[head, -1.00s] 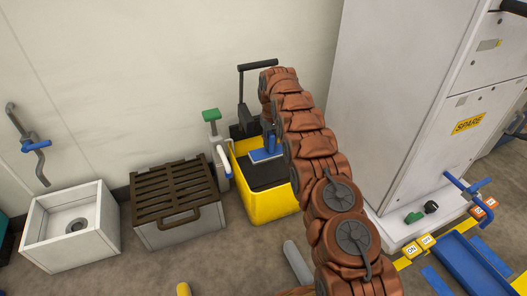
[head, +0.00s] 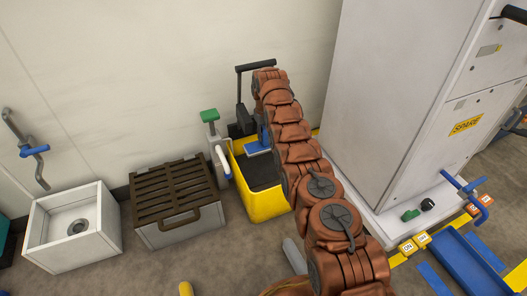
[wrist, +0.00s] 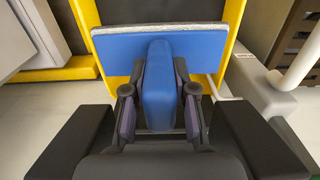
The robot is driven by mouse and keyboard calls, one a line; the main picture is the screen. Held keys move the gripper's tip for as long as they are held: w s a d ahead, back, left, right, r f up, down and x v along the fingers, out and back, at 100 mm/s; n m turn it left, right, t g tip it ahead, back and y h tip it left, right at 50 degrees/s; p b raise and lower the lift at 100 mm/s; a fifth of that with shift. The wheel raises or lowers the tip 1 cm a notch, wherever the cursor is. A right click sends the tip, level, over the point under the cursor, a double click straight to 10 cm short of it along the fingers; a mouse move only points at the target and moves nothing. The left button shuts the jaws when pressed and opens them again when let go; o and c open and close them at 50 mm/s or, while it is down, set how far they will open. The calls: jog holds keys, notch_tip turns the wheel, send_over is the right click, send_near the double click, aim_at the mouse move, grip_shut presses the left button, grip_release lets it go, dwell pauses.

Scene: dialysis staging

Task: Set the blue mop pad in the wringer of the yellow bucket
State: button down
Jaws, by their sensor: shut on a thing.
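The blue mop pad (wrist: 158,48), a flat slab with a pale edge and an upright blue block grip (wrist: 158,95), fills the top of the wrist view. My gripper (wrist: 158,92) is shut on that block, one finger on each side. In the head view the pad (head: 256,148) shows partly behind my arm, over the back part of the yellow bucket (head: 262,205). The black wringer (head: 243,122), with its lever handle, stands at the bucket's back. Whether the pad touches the wringer cannot be told. My arm hides the gripper in the head view.
A white-and-grey dispenser with a green top (head: 210,117) stands just left of the bucket. A brown-grated box (head: 172,190) and a white sink (head: 75,228) are further left. A tall white cabinet (head: 390,110) stands close on the right. The wall is right behind.

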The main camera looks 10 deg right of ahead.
notch_tip(320, 180, down, 11)
jog(key=b, duration=0.6)
jog(key=shift+a+r, duration=0.1)
jog(key=shift+b, duration=0.4)
jog(key=shift+w, duration=0.15)
jog(key=shift+r, duration=0.1)
jog(key=c, duration=0.9)
grip_release()
jog(key=shift+f, duration=0.2)
jog(key=shift+c, duration=0.2)
jog(key=shift+r, duration=0.2)
notch_tip(320, 180, up, 12)
jog(key=p, duration=1.1)
jog(key=shift+p, duration=0.35)
